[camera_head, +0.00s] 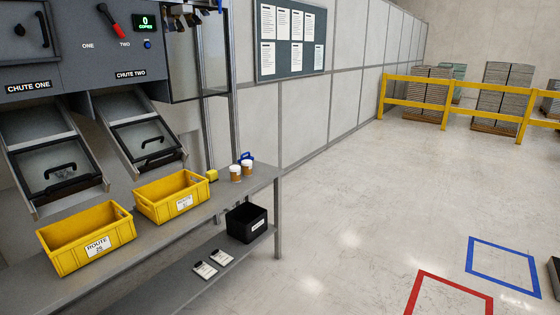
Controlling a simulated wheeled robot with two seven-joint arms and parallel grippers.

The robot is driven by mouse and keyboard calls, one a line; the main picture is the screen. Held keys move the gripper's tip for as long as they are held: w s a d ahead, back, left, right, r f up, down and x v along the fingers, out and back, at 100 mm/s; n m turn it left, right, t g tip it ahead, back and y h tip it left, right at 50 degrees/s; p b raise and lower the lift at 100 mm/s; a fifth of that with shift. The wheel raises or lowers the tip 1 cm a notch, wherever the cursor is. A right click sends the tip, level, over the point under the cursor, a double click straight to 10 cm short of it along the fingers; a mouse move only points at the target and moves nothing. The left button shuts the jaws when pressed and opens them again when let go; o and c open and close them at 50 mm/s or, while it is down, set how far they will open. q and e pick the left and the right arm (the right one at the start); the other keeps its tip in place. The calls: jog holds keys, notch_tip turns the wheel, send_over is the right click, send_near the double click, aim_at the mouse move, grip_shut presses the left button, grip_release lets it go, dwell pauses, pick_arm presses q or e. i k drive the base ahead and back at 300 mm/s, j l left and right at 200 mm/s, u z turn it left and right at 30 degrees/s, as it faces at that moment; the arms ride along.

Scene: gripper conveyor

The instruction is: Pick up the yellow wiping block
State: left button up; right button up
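A small yellow block (212,175) sits on the grey shelf, just right of the yellow bin labelled with a route card (172,196). It looks like the wiping block. It is small in the view and its details cannot be made out. Two small white-lidded jars (241,170) and a blue-handled item (246,157) stand to its right on the same shelf. Neither of my grippers shows in the head view.
A second yellow bin (86,238) stands at the shelf's left. Chutes with handled flaps (146,138) slope down behind the bins. A black bin (246,222) and two cards (205,270) are on the lower shelf. The floor (370,200) at right is open, with red and blue outlines.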

aim_at(212, 175)
jog(key=i+u, duration=0.1)
jog(key=i, duration=0.45)
jog(key=i+l+u, duration=0.1)
jog(key=i, duration=0.4)
jog(key=i+l+u, duration=0.1)
jog(key=i, duration=0.45)
